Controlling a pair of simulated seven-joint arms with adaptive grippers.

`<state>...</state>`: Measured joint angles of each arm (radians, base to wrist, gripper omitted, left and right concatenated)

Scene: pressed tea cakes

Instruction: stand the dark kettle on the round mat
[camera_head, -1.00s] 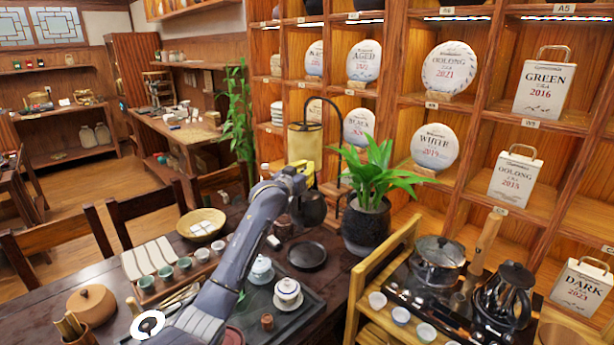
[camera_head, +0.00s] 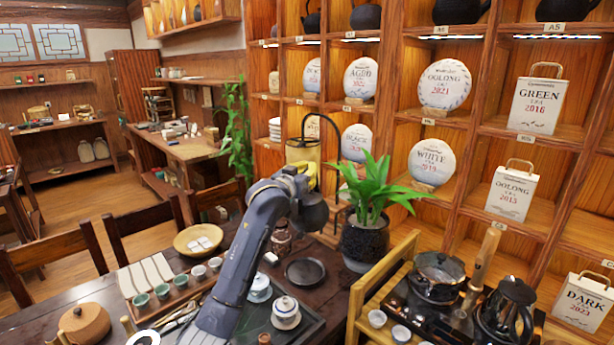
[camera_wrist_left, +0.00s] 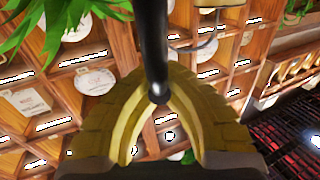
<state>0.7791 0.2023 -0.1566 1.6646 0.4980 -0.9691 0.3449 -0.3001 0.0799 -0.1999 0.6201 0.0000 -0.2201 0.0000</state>
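My left gripper (camera_head: 305,176) has yellow fingers and is in the middle of the head view, above the table. Its fingers (camera_wrist_left: 160,92) are shut on a black rod-like handle in the left wrist view. The dark kettle (camera_head: 314,212) hangs just below the gripper in the head view, partly hidden by my arm. The wrist view shows only its handle (camera_wrist_left: 152,40). The round mat (camera_head: 305,272) is a flat dark disc on the table, below the kettle in the picture, bare and apart from it. My right gripper is not in view.
A potted plant (camera_head: 365,240) stands right of the mat. A dark tea tray with lidded cups (camera_head: 285,312) lies in front. A wooden side stand (camera_head: 385,275) carries a glass pot (camera_head: 437,278) and black kettle (camera_head: 505,308). A tall shelf rises behind.

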